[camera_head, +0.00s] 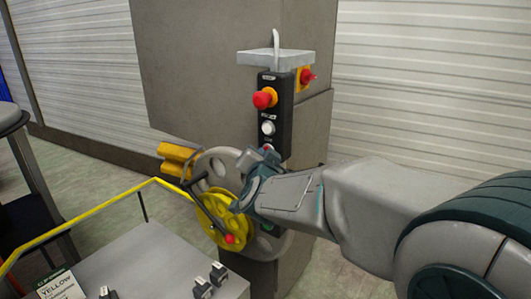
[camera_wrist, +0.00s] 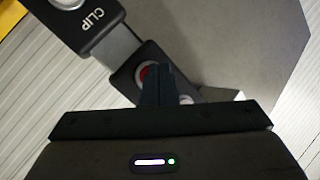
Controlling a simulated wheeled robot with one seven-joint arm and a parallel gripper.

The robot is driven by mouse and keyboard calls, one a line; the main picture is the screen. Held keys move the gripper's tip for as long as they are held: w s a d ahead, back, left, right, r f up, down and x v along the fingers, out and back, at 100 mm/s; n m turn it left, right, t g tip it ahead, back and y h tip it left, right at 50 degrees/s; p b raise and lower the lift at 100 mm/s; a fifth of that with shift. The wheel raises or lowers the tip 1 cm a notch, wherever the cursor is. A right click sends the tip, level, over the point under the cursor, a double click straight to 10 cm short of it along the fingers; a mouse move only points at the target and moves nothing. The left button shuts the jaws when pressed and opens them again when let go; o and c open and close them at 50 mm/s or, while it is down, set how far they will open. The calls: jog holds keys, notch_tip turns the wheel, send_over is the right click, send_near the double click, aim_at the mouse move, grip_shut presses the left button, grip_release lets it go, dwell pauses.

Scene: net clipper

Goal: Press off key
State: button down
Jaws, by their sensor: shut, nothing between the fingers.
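A tall black control panel (camera_head: 279,118) is mounted on the grey post. It has a red mushroom button on a yellow base (camera_head: 264,97) near the top and a pale round button (camera_head: 268,127) below it. My gripper (camera_head: 266,153) is shut and empty at the panel's lower end. In the wrist view, the shut fingertips (camera_wrist: 157,72) overlap the right side of a red button (camera_wrist: 146,74) with a pale rim. Whether they touch it cannot be told. No "off" label is readable; "CLIP" is printed on the panel nearby (camera_wrist: 93,22).
A yellow hand wheel (camera_head: 218,216) stands left below my gripper. A yellow rail (camera_head: 95,212) and grey table (camera_head: 150,255) lie at lower left.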

jog(key=shift+s+a, duration=0.5)
jog(key=shift+s, duration=0.15)
jog(key=shift+a, duration=0.1)
jog(key=s+a, duration=0.1)
jog(key=s, duration=0.1)
jog(key=s+a+p, duration=0.1)
jog(key=s+a, duration=0.1)
dwell(0.4)
dwell(0.5)
jog(key=s+d+f+n+g, duration=0.3)
jog(key=s+d+f+g, duration=0.4)
jog(key=s, duration=0.4)
jog(key=s+d+f+n+g, duration=0.4)
jog(key=s+d+f+g, duration=0.2)
jog(key=s+d, duration=0.3)
jog(key=s, duration=0.3)
jog(key=shift+d+f+n+g, duration=0.25)
jog(key=shift+f+n+g, duration=0.05)
jog(key=shift+f+g, duration=0.1)
